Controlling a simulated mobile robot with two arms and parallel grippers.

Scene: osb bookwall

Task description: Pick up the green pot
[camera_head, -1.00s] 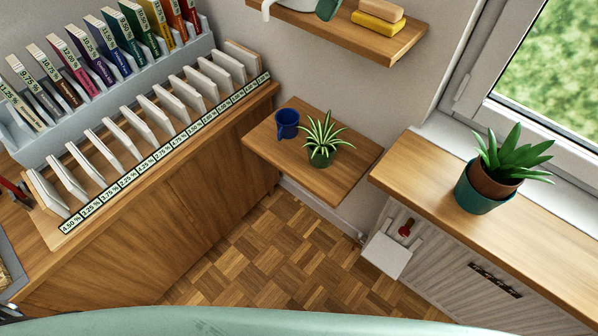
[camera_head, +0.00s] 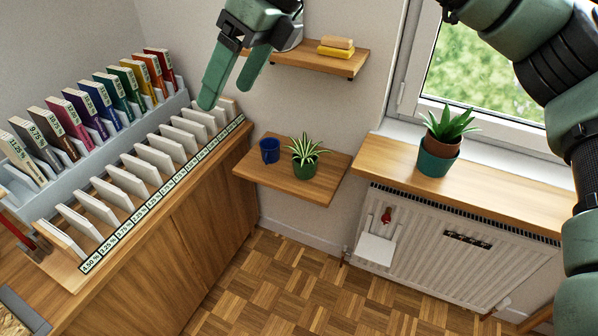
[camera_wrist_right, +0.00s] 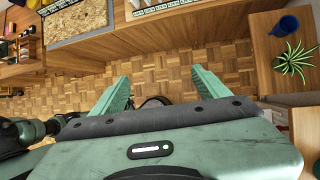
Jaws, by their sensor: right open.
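A small green pot (camera_head: 305,168) with a spiky striped plant stands upright on the low wooden corner shelf; its plant also shows at the right of the wrist view (camera_wrist_right: 295,60). A teal-green pot (camera_head: 436,163) stands on the wooden window sill, with a brown pot and a broad-leaved plant inside it. My right gripper (camera_head: 229,96) hangs in the upper middle of the head view, fingers apart and empty, up and left of the small pot and touching neither pot. In the wrist view its fingers (camera_wrist_right: 161,80) are spread over bare floor. My left gripper is out of view.
A blue mug (camera_head: 269,151) stands close left of the small pot. An upper shelf (camera_head: 310,60) holds yellow blocks (camera_head: 336,48); a grey item there is partly hidden by my gripper. A cabinet (camera_head: 190,250) with upright cards is left, a radiator (camera_head: 440,250) right. Parquet floor is clear.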

